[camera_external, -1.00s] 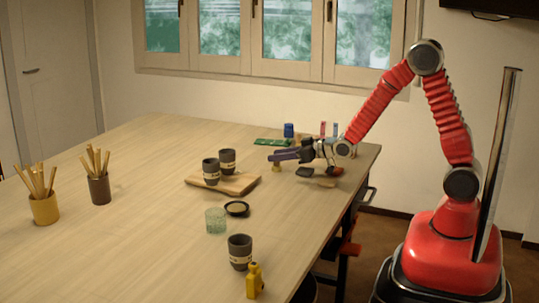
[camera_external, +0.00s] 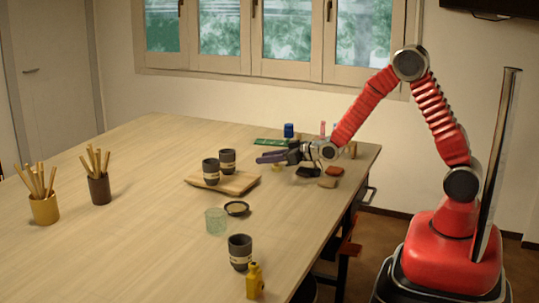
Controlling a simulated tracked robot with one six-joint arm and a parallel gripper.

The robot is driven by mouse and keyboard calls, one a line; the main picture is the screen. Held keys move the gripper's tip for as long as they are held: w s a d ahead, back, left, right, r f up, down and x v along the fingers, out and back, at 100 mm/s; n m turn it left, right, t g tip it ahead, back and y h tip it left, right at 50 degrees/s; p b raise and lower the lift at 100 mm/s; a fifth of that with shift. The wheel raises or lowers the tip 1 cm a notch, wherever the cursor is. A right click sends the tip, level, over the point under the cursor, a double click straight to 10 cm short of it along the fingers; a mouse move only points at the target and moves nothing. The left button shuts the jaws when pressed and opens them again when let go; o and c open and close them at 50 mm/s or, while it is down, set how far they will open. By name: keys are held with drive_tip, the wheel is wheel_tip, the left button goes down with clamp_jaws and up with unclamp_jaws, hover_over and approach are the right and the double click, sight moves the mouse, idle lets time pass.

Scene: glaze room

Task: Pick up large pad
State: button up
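Small flat pad-like pieces lie near the table's far right end: a dark one (camera_external: 308,171), a reddish-brown one (camera_external: 334,170) and a tan one (camera_external: 327,183). I cannot tell for sure which is the large pad. My gripper (camera_external: 268,157) reaches left over the table, just left of and above these pieces. Its end shows long purple and dark parts, too small to tell fingers from anything held. The pads lie apart from the fingertips.
A wooden board (camera_external: 243,184) with two dark cups stands left of the gripper. A green flat piece (camera_external: 272,141) and a blue item (camera_external: 289,130) lie behind it. A small dark dish (camera_external: 237,208) and a glass (camera_external: 215,221) stand nearer.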

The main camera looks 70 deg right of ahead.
idle(0.3)
clamp_jaws()
idle(0.3)
